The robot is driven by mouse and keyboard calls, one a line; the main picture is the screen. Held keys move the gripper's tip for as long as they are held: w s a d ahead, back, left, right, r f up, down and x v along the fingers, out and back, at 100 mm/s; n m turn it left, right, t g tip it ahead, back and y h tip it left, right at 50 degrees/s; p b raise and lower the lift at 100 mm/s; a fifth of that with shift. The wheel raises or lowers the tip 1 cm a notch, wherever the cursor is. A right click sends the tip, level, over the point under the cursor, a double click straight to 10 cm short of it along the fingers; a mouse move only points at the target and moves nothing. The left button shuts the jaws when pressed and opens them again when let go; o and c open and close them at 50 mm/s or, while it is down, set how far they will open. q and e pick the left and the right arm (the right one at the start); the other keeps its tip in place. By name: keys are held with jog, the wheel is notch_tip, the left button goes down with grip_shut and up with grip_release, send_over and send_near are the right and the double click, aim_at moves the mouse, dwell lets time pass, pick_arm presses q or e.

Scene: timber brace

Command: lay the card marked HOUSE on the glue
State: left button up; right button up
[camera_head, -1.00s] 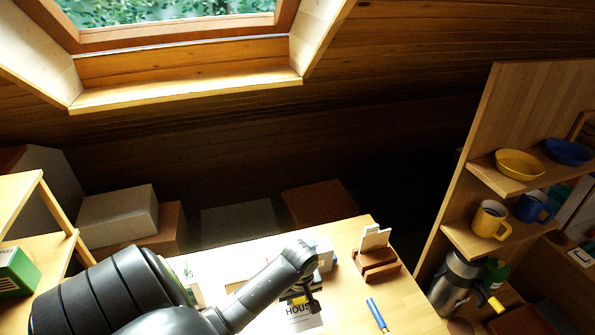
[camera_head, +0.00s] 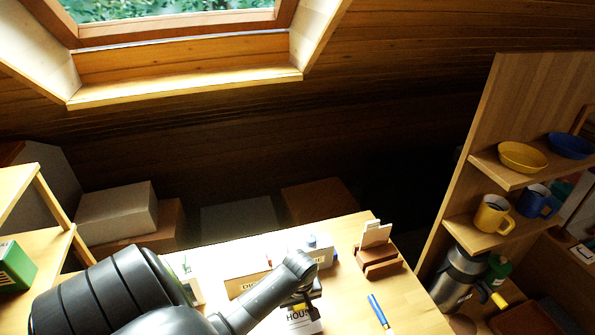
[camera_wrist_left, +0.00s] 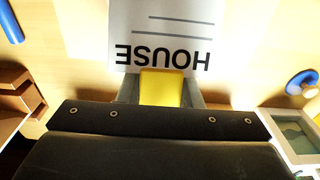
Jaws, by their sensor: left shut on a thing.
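The white card marked HOUSE (camera_head: 301,324) is at the bottom of the head view, below my left gripper (camera_head: 303,300). In the left wrist view the card (camera_wrist_left: 168,22) shows its print upside down, with two grey lines. A yellow block (camera_wrist_left: 162,86) sits at the card's edge between the fingers of my left gripper, which is shut on it. I cannot tell the card's height above the table. No glue can be made out. My right gripper is not in view.
A wooden holder with white cards (camera_head: 380,263) stands at the table's back right corner. A blue pen (camera_head: 378,311) lies in front of it. Shelves with mugs and bowls (camera_head: 497,160) are at the right.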

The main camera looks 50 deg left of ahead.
pick_arm(q)
jog(key=shift+s+f, duration=0.1)
jog(key=shift+f, duration=0.05)
jog(key=o, duration=1)
jog(key=shift+s, duration=0.15)
jog(key=shift+o, duration=0.2)
jog(key=shift+d, duration=0.1)
